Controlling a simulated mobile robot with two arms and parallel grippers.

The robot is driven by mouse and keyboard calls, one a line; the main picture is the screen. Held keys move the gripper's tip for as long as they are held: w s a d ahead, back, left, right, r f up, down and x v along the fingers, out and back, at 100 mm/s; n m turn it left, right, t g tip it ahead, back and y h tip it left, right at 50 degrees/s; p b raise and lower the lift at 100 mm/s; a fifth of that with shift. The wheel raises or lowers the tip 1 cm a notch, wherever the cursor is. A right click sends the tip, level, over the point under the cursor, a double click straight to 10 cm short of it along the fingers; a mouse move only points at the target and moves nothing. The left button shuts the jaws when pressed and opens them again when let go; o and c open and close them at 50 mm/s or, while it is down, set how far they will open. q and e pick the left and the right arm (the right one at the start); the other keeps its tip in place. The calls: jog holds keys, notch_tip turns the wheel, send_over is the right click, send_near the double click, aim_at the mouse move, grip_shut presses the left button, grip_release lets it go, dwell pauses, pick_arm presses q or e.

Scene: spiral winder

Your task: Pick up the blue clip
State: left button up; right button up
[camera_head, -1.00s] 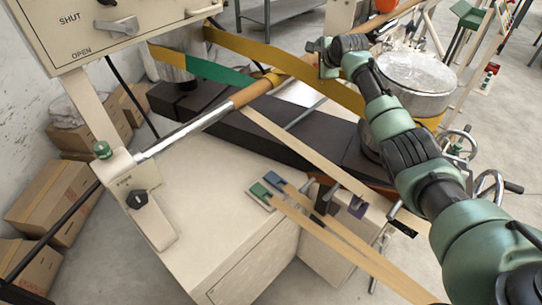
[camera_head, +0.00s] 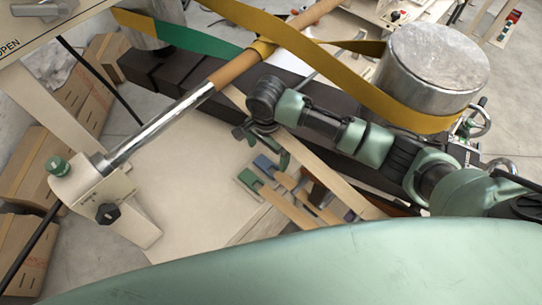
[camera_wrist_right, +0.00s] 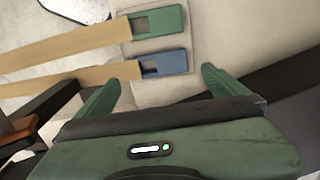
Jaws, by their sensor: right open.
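The blue clip (camera_head: 265,164) sits on the cream machine top, beside the green clip (camera_head: 250,180). In the right wrist view the blue clip (camera_wrist_right: 172,63) is at the end of a tan strip, with the green clip (camera_wrist_right: 158,22) just above it. My right gripper (camera_head: 263,147) is just behind the blue clip in the head view. In the wrist view its fingertips (camera_wrist_right: 168,72) are open, apart on either side of the blue clip's lower part. I cannot tell whether they touch it. My left gripper is not in view.
Tan strips (camera_head: 300,213) run from the clips to the right. A metal drum (camera_head: 438,68) with a yellow band stands at back right. A shiny roller (camera_head: 160,125) crosses on the left. The cream top (camera_head: 190,190) left of the clips is clear.

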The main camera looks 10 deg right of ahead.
aim_at(267, 167)
jog(key=shift+f, duration=0.55)
jog(key=shift+s+f, duration=0.15)
jog(key=shift+f, duration=0.2)
jog(key=f+p, duration=0.1)
jog(key=f, duration=0.1)
jog(key=shift+s+a+f+p, duration=0.1)
jog(key=shift+a+f+p, duration=0.15)
jog(key=shift+f+p, duration=0.1)
jog(key=shift+w+d+f, duration=0.1)
jog(key=shift+w+f, duration=0.1)
jog(key=shift+f, duration=1.1)
jog(key=c, duration=1.3)
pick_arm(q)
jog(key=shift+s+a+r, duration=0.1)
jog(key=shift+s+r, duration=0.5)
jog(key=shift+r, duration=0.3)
